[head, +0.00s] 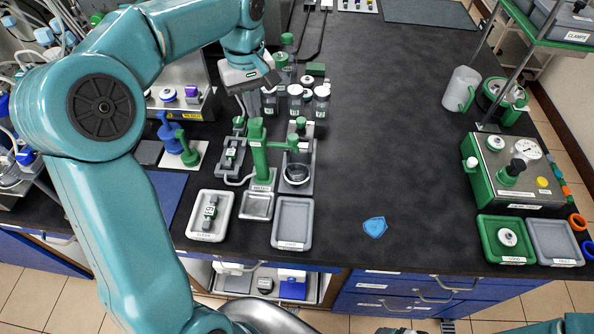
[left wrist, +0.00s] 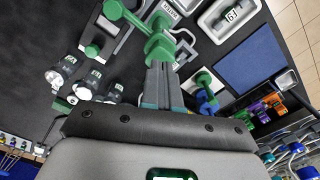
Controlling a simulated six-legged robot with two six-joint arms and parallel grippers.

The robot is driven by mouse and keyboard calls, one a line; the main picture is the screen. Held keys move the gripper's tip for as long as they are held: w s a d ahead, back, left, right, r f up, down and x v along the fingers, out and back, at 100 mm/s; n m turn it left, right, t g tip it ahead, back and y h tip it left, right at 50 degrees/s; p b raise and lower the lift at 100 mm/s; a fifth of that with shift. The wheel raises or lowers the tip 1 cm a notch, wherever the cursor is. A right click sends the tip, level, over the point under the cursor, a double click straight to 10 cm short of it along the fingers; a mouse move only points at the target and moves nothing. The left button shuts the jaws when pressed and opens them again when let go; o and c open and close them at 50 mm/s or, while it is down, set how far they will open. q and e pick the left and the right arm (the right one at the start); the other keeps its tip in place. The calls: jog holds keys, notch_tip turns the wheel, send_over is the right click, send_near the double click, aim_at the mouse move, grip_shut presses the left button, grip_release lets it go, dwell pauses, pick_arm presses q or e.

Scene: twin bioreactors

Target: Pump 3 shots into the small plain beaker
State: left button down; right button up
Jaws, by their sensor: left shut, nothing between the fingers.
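A green pump dispenser (head: 258,150) stands on the bench with its spout reaching right. A small clear beaker (head: 297,174) sits on a grey stand beneath the spout; any marking or liquid is too small to tell. My left gripper (head: 243,112) is shut and empty, fingers pointing down, just above and behind the pump's top. In the left wrist view, the shut fingertips (left wrist: 161,66) reach to the pump's green head (left wrist: 160,45); I cannot tell whether they touch it. My right gripper is out of view.
A grey tray (head: 275,222) and a white tray (head: 194,225) lie in front. A blue piece (head: 375,227) lies on the otherwise clear middle bench.

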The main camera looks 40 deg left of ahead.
pick_arm(q)
jog(key=shift+f, duration=0.1)
jog(key=shift+f+b, duration=1.35)
jog(key=shift+f, duration=0.45)
jog(key=shift+r, duration=0.1)
notch_tip(320, 180, up, 4)
jog(key=p, duration=0.3)
jog(key=shift+p, duration=0.4)
jog(key=shift+f, duration=0.25)
jog(key=shift+f+b, duration=1.5)
jog(key=shift+f, duration=0.4)
jog(key=shift+r+p, duration=1.85)
jog(key=shift+r, duration=0.1)
